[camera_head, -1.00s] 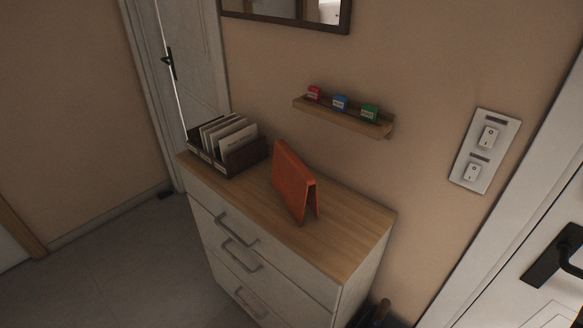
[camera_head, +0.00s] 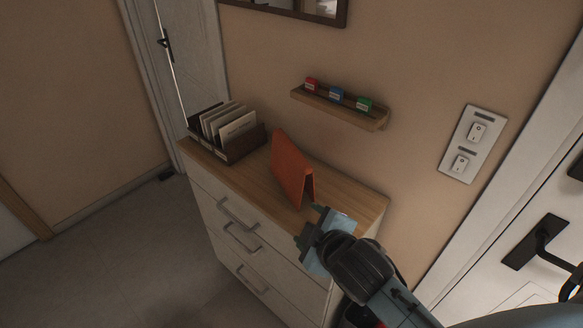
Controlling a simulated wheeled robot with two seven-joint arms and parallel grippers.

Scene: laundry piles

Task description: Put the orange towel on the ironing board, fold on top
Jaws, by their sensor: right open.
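The orange towel (camera_head: 290,168) stands like a tent on the wooden top of a white drawer cabinet, its fold uppermost and its open end facing the front right. My right gripper (camera_head: 306,228) is open and empty, over the front right part of the cabinet, close to the towel's near end. It hides part of the cabinet's front corner, and I see a gap between it and the towel. My left gripper is not in view. No ironing board is in view.
A dark file box (camera_head: 228,137) with papers stands left of the towel on the cabinet top (camera_head: 345,190). A wall shelf (camera_head: 340,108) with small red, blue and green boxes hangs above. A switch panel (camera_head: 473,144) and a door with a black handle (camera_head: 533,242) are at right.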

